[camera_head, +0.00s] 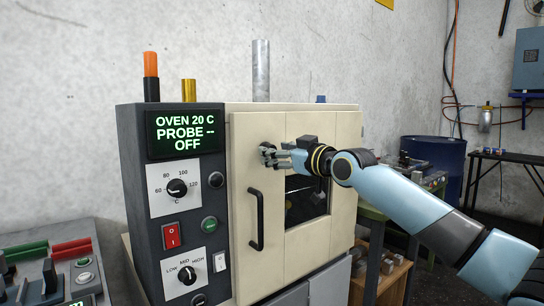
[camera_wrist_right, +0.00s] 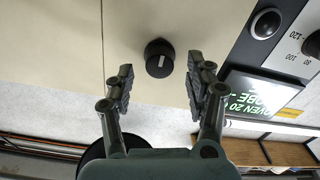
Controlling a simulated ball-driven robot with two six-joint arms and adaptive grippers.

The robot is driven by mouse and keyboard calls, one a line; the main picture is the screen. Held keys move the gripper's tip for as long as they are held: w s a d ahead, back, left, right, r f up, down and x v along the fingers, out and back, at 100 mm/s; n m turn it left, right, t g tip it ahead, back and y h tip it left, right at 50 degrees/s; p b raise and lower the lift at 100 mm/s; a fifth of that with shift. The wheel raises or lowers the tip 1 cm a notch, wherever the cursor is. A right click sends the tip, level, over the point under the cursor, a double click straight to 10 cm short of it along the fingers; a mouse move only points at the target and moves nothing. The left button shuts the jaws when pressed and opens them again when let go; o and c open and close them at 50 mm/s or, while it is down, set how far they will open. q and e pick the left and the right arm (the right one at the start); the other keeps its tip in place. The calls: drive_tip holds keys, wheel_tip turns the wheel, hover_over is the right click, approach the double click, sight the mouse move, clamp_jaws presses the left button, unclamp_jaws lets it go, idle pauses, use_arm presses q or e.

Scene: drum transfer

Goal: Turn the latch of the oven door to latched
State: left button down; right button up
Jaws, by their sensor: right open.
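The oven door (camera_head: 240,190) is beige, with a black handle (camera_head: 257,219) and a dark window, and it looks closed. The latch, a round black knob with a white mark (camera_wrist_right: 160,58), shows on the beige panel in the right wrist view; in the head view it is largely hidden by my gripper. My right gripper (camera_head: 270,156) is at the upper part of the door. In its wrist view the gripper (camera_wrist_right: 160,76) is open, with one finger on each side of the knob and gaps between. My left gripper is not in view.
The dark control panel (camera_head: 158,221) left of the door carries dials, a red switch and a display reading "OVEN 20 C, PROBE --, OFF". A cart with coloured handles (camera_head: 70,247) stands at the lower left. A blue drum (camera_head: 428,153) stands at the right.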

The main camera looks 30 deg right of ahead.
drive_tip(key=shift+w+a, duration=0.1)
drive_tip(key=shift+w, duration=1.15)
clamp_jaws()
